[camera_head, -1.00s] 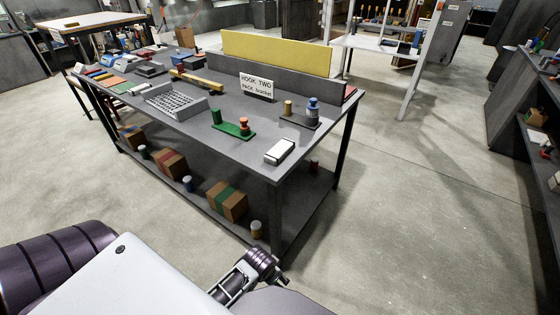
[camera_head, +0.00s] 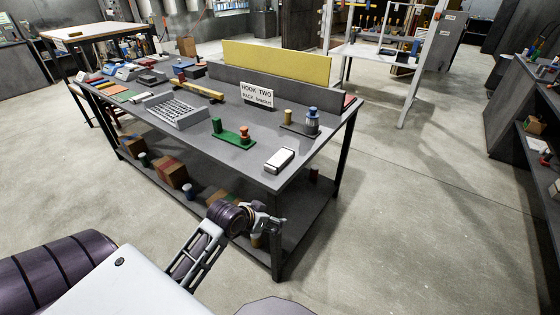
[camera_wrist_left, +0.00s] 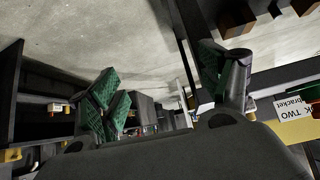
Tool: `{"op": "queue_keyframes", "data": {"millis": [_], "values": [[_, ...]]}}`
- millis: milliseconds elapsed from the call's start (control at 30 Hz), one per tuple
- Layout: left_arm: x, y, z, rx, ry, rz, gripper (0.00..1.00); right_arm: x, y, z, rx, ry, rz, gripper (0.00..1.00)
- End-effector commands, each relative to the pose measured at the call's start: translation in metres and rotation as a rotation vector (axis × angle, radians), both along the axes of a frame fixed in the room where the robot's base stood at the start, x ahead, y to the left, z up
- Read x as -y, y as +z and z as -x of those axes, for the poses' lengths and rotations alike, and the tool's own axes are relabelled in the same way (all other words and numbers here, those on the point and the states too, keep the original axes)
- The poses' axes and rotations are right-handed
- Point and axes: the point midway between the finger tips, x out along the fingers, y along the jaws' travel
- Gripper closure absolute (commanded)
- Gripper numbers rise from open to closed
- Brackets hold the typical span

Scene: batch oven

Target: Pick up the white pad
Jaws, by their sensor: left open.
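The white pad (camera_head: 279,160) lies flat on the dark workbench (camera_head: 226,155), close to its near right corner. It is a small pale block with a dark band around its lower side. My left gripper (camera_head: 273,226) is in front of the bench in the head view, lower than the bench top and apart from the pad. In the left wrist view its green-padded fingers (camera_wrist_left: 165,90) are spread wide with nothing between them. The pad cannot be made out in the left wrist view. My right gripper is not in view.
A green base with pegs (camera_head: 232,135), a grey tray (camera_head: 176,111) and a sign (camera_head: 256,94) stand on the bench top. Cardboard boxes (camera_head: 172,174) sit on the lower shelf. The floor right of the bench (camera_head: 430,210) is clear.

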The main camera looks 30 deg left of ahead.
Motion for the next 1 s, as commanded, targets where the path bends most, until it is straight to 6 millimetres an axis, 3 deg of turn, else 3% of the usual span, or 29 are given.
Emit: {"op": "queue_keyframes", "data": {"millis": [200, 433, 600, 1000], "values": [[-0.053, 0.056, -0.050, 0.230, 0.039, 0.027, 0.21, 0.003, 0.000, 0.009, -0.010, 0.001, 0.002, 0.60], [-0.095, 0.102, -0.077, 0.403, 0.078, 0.049, 0.21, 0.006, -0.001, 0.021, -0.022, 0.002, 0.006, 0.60], [-0.104, 0.113, -0.082, 0.443, 0.087, 0.054, 0.21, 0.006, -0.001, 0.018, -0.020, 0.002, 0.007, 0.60], [-0.104, 0.112, -0.084, 0.442, 0.088, 0.053, 0.21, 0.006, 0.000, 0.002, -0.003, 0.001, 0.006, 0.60]]}}
